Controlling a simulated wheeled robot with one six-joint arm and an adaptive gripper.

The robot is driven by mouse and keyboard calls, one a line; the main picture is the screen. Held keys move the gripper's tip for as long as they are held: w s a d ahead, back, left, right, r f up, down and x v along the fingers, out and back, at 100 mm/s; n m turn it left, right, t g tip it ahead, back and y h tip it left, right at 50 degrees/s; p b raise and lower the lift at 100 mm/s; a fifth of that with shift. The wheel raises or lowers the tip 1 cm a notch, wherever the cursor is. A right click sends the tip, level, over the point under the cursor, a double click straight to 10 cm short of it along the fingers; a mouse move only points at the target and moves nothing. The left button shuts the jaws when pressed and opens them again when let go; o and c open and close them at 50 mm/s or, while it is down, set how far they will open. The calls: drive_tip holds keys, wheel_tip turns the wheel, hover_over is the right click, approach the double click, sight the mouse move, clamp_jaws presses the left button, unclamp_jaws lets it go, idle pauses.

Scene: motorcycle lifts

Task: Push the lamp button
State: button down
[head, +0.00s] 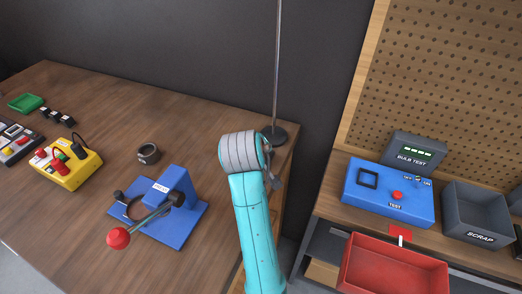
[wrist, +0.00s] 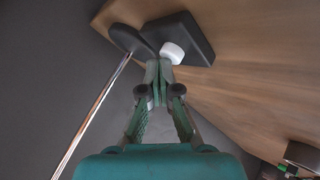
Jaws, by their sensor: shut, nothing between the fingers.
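The lamp's thin metal pole (head: 278,70) rises from a round dark base (head: 275,134) at the back right corner of the wooden workbench. In the wrist view the pole (wrist: 98,110) and base (wrist: 128,38) are at the left. Beside the base is a dark block (wrist: 192,32) with a white round button (wrist: 172,52). My gripper (wrist: 159,68) is shut and empty, its tips right by the button's near edge; I cannot tell whether they touch. In the head view my arm hides the block and button, and most of the gripper.
A blue press (head: 176,190) with a red-knobbed lever, a dark ring (head: 148,153) and a yellow box (head: 68,166) stand on the workbench (head: 115,110). Right of a gap are a blue test box (head: 410,208), a grey scrap bin (head: 478,205) and a red tray (head: 395,268).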

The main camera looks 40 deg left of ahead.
drive_tip(key=shift+r, duration=3.2)
